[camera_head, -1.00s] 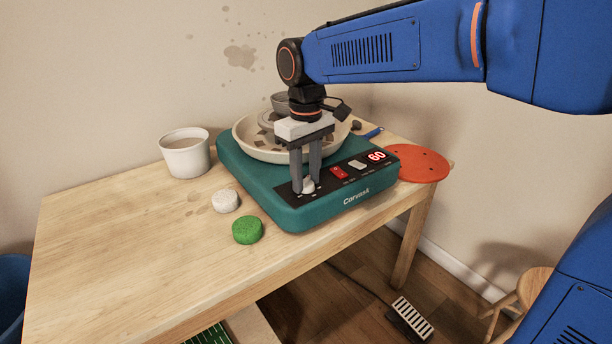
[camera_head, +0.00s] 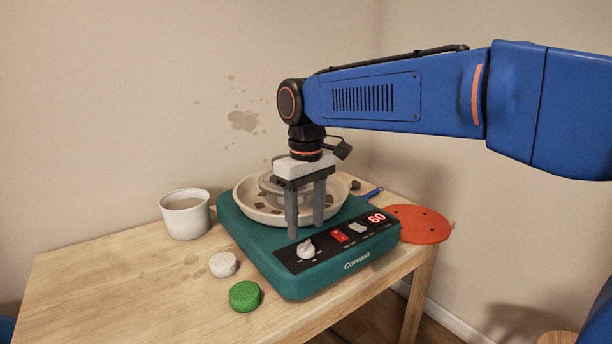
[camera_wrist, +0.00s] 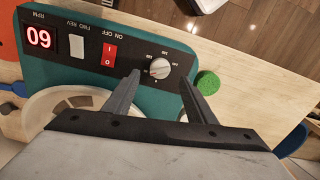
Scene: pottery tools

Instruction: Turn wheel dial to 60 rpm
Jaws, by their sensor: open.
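The teal pottery wheel (camera_head: 290,284) sits on the wooden table. Its white dial (camera_head: 306,249) is at the left end of the black front panel; it also shows in the wrist view (camera_wrist: 159,68). The red display (camera_head: 376,218) reads 60. A red on/off switch (camera_head: 339,236) and a white switch (camera_head: 358,228) lie between dial and display. My gripper (camera_head: 306,230) points down, open and empty, above and behind the dial. In the wrist view the fingers (camera_wrist: 160,85) are apart on either side of the dial's line, not touching it.
A white cup (camera_head: 186,218) stands left of the wheel. A white sponge-like disc (camera_head: 223,264) and a green one (camera_head: 245,296) lie in front of it. An orange-red perforated disc (camera_head: 420,224) is at the right. The table's front left is clear.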

